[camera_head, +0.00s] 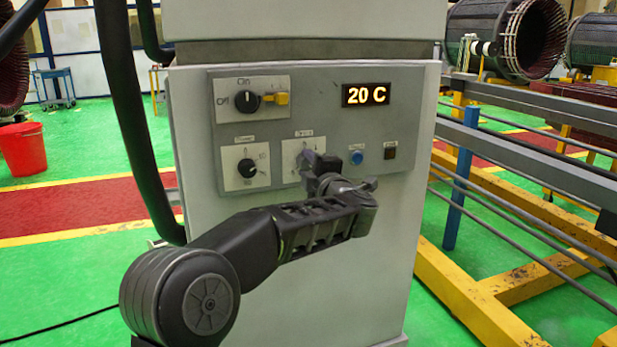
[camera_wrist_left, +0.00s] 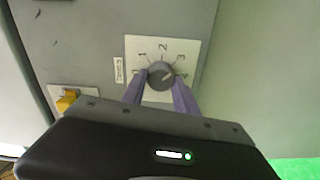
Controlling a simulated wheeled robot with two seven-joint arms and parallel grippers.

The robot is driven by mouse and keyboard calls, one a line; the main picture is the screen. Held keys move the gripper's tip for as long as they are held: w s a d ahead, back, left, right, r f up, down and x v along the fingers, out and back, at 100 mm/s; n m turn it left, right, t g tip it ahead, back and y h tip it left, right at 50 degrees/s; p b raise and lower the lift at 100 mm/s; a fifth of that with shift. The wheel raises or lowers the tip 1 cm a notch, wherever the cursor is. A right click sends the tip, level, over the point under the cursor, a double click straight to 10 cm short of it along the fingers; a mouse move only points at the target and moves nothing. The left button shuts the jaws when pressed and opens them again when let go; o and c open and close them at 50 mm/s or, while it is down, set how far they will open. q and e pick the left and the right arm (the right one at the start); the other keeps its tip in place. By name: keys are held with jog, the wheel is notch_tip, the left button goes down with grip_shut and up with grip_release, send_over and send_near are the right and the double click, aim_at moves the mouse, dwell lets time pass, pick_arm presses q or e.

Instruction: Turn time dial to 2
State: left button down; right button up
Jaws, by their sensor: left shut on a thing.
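The time dial (camera_wrist_left: 161,75) is a round dark knob on a white plate (camera_head: 290,160) on the grey control panel. In the left wrist view the plate shows 1, 2 and 3 around the knob, with another mark lower right, partly covered. A faint line on the knob seems to point to the upper right, towards the 3 side; I cannot tell its exact setting. My left gripper (camera_wrist_left: 161,88) is shut on the knob, one finger on each side. In the head view the gripper (camera_head: 338,180) hides the knob. My right gripper is not in view.
Another dial (camera_head: 247,168) sits left of the time dial, below a black on/off switch with a yellow handle (camera_head: 282,98). A blue button (camera_head: 357,157) and a dark square switch (camera_head: 390,152) are to the right.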

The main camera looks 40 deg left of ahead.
pick_arm(q)
jog(key=shift+f+n+b, duration=0.3)
jog(key=shift+n+b, duration=0.5)
jog(key=shift+n, duration=0.2)
jog(key=n+b, duration=0.2)
jog(key=shift+n, duration=0.4)
jog(key=shift+n+b, duration=1.15)
jog(key=shift+n, duration=0.05)
jog(key=shift+r+n+b, duration=0.1)
jog(key=shift+n+b, duration=0.65)
jog(key=shift+n, duration=0.35)
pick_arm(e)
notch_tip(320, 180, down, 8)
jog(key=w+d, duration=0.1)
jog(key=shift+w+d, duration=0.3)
pick_arm(q)
jog(key=c, duration=0.9)
grip_release()
jog(key=shift+c, duration=0.2)
jog(key=shift+r, duration=0.1)
